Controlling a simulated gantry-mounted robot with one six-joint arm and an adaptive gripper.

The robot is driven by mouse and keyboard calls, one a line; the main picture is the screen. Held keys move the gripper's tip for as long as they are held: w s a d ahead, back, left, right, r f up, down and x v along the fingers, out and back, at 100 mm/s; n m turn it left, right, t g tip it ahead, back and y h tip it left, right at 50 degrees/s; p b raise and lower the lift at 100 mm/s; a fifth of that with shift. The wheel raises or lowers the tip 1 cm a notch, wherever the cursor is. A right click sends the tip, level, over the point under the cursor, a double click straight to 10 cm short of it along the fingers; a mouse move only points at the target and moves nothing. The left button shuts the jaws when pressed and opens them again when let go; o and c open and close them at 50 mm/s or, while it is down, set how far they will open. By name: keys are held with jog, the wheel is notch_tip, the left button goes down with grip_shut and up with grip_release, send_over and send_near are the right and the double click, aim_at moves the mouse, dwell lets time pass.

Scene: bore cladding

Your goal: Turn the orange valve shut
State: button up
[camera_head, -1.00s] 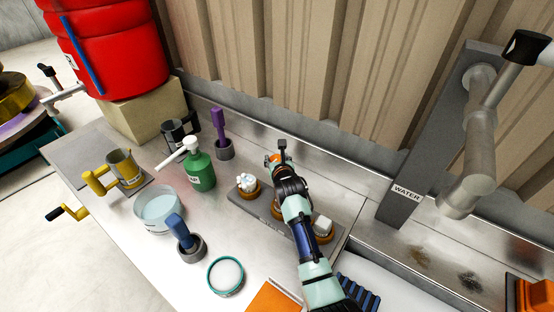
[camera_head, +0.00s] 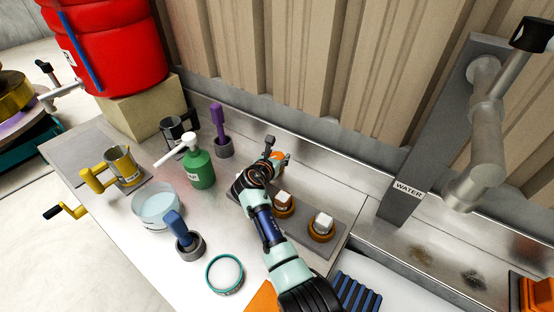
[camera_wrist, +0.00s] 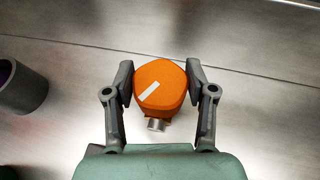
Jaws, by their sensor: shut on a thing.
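The orange valve knob (camera_wrist: 160,88) has a white stripe running diagonally and a short metal stem at its lower side. It sits between the two fingers of my gripper (camera_wrist: 160,86) in the wrist view, and my gripper is shut on it. In the head view the orange valve (camera_head: 279,157) shows only in small part beside my gripper (camera_head: 270,156), near the back wall of the metal bench. My wrist hides the rest of it there.
A grey tray (camera_head: 300,227) with round holders of white pieces lies by my arm. A green pump bottle (camera_head: 200,170), purple-handled tool (camera_head: 219,125), glass bowl (camera_head: 157,208) and blue-handled tool (camera_head: 177,229) stand left. A WATER post (camera_head: 405,190) rises right.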

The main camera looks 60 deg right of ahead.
dwell(0.4)
jog(key=o, duration=1.2)
jog(key=shift+c, duration=0.2)
jog(key=v, duration=1.2)
